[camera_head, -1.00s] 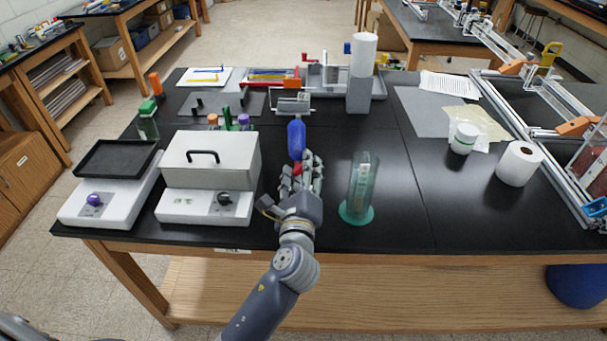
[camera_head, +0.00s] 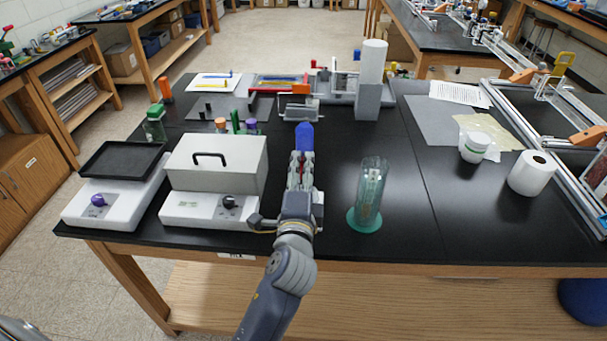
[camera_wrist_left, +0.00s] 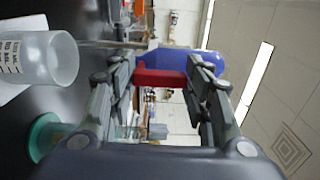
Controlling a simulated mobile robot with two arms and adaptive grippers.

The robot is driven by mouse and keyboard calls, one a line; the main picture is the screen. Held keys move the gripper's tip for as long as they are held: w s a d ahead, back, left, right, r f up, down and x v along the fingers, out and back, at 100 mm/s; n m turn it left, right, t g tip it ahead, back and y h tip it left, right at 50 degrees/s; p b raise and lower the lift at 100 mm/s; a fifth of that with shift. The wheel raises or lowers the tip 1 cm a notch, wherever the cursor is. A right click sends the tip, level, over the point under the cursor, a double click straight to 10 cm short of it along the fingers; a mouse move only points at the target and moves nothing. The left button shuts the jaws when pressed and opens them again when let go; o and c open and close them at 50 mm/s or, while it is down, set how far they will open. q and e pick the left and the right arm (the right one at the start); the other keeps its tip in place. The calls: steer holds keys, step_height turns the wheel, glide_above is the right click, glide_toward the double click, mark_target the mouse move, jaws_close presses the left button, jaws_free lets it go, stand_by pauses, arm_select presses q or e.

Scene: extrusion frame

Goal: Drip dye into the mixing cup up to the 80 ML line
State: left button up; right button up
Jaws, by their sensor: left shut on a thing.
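My left gripper (camera_head: 301,172) is shut on a red part below a blue bulb-shaped piece (camera_head: 304,137), which stands upright above the fingers. In the left wrist view the red part (camera_wrist_left: 160,77) lies between the fingers, with the blue piece (camera_wrist_left: 200,63) just beyond. A thin grey stem-like line runs from there toward a frosted cup (camera_wrist_left: 40,58) with printed markings. I cannot tell whether the stem belongs to the held thing. The cup looks empty; its level is not readable. It is not visible in the head view, probably hidden behind my gripper. My right gripper is not in view.
A tall greenish clear cylinder (camera_head: 372,190) on a round base stands right of my gripper. A lidded grey box (camera_head: 217,160) on a white device stands to the left. A white jar (camera_head: 475,147) and paper roll (camera_head: 531,173) are at right. Table between is clear.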

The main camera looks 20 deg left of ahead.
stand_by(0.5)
arm_select(q)
steer(key=o, duration=1.1)
steer(key=shift+a, duration=0.1)
steer(key=shift+c, duration=0.2)
